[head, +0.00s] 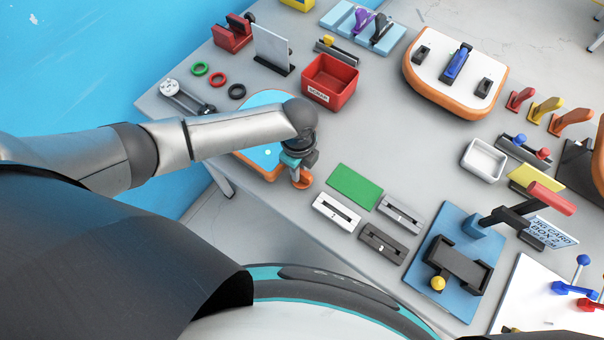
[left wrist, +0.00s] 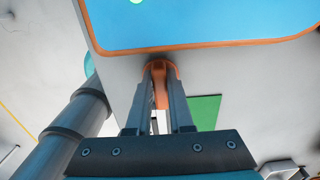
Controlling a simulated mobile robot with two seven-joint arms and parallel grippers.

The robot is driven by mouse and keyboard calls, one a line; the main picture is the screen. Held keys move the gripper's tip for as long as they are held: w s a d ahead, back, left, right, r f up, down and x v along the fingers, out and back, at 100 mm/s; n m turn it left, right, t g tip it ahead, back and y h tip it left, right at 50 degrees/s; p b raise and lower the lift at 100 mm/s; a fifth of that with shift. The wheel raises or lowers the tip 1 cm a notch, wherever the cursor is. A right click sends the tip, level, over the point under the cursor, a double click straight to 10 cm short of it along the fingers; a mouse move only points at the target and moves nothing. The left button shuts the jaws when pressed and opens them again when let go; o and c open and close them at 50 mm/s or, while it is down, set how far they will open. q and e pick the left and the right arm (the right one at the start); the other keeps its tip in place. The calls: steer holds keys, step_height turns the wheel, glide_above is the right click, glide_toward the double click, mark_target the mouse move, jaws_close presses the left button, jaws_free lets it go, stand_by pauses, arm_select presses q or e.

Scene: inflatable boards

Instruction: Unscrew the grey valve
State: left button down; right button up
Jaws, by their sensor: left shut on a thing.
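A blue board with an orange rim (head: 259,152) lies on the grey table, partly hidden under my left arm. Its blue face and orange edge (left wrist: 195,46) fill the top of the left wrist view. My left gripper (head: 299,178) points down at the board's near right corner. In the left wrist view its fingers (left wrist: 160,78) are shut on a small orange piece (left wrist: 160,66) just off the board's edge. I cannot tell whether that piece is joined to the board. I cannot make out a grey valve; my arm covers part of the board. My right gripper is not in view.
A red bin (head: 330,82) stands behind the gripper. A green mat (head: 355,187) and slotted blocks (head: 337,212) lie close to its right. A white board with an orange rim (head: 432,74) lies farther back. The table's front edge is near. Bare table lies right of the bin.

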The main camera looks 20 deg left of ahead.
arm_select(q)
steer(key=shift+r, duration=0.15)
step_height(320, 180, up, 19)
steer(key=p, duration=0.3)
steer(key=w+a+f+p, duration=0.1)
steer(key=w+a+p, duration=0.2)
steer(key=w+a, duration=0.5)
steer(key=a, duration=0.4)
steer(key=shift+w+a+f, duration=0.15)
steer(key=shift+a+f, duration=0.05)
steer(key=shift+f, duration=0.15)
steer(key=shift+f+b, duration=1.4)
steer(key=shift+f, duration=1.5)
